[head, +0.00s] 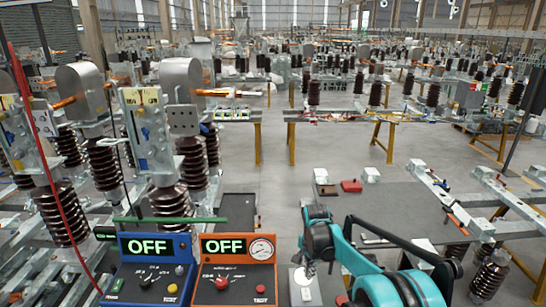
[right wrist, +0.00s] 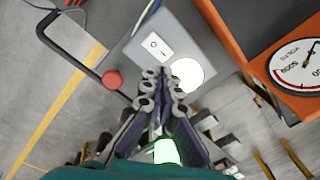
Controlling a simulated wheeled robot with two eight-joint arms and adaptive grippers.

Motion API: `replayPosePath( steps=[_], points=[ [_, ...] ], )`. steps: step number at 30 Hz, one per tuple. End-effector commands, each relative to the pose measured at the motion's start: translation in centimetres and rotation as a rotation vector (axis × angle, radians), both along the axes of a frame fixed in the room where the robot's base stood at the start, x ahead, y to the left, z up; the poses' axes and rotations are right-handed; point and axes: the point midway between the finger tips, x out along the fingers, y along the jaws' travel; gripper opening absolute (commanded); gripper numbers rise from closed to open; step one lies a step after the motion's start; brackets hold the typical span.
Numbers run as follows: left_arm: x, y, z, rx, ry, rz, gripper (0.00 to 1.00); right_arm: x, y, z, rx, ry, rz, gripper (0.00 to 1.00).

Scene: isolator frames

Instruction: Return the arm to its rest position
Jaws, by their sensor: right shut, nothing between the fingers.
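My right arm, teal and black, comes up from the bottom right in the head view. Its gripper (head: 306,272) points down just right of the orange test box (head: 238,255). In the right wrist view the gripper (right wrist: 162,75) is shut with nothing between its fingers. Its tips show in front of a grey box (right wrist: 203,42) with a white rocker switch (right wrist: 152,45) and a round white disc (right wrist: 187,74). I cannot tell whether they touch it. My left gripper is not in view.
A blue box (head: 155,262) reading OFF stands left of the orange box, which also reads OFF and carries a gauge (head: 261,249). A red knob (right wrist: 112,80) is left of the grey box. Brown ribbed insulators (head: 60,212) crowd the left. Open floor (head: 270,170) lies beyond.

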Motion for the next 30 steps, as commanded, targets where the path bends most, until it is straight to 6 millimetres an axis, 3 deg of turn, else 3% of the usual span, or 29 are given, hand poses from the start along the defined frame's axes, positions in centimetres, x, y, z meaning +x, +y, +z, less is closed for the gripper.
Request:
replayPosePath(
  steps=[1,8,14,20,24,30],
  points=[
    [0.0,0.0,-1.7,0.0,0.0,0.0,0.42,-1.2,-0.3,-0.1,-0.001,-0.02,0.034,0.0],
    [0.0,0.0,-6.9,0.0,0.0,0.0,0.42,-7.6,-1.6,1.7,-0.025,-0.161,0.267,0.0],
    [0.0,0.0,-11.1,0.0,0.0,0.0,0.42,-14.3,-2.6,0.9,-0.078,-0.281,0.471,0.0],
    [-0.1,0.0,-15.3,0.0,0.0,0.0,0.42,-21.1,-3.4,-2.5,-0.159,-0.394,0.669,0.0],
    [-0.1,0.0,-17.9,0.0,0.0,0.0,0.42,-25.1,-3.7,-6.0,-0.227,-0.462,0.795,0.0],
    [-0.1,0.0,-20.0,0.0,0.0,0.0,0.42,-28.4,-4.1,-9.6,-0.303,-0.521,0.911,0.0]
  ],
)
